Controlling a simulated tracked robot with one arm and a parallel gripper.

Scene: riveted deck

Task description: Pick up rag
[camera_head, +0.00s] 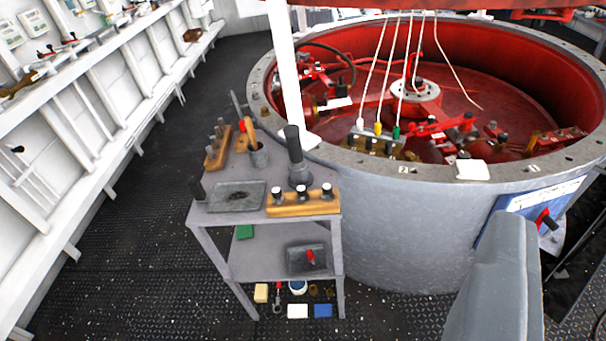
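I cannot tell for certain which thing is the rag. A small white flat piece (473,169) lies on the rim of the big round drum (400,225). On the deck under the grey metal stand lie a white piece (297,311), a blue piece (322,310) and a pale yellow block (261,293). Any of these may be cloth; they are too small to tell. A smooth grey part (498,285), which looks like part of my gripper or arm, rises at the lower right, in front of the drum. Its fingertips cannot be made out, and nothing is seen held.
White shelving (90,75) runs along the left. The dark deck between is clear.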

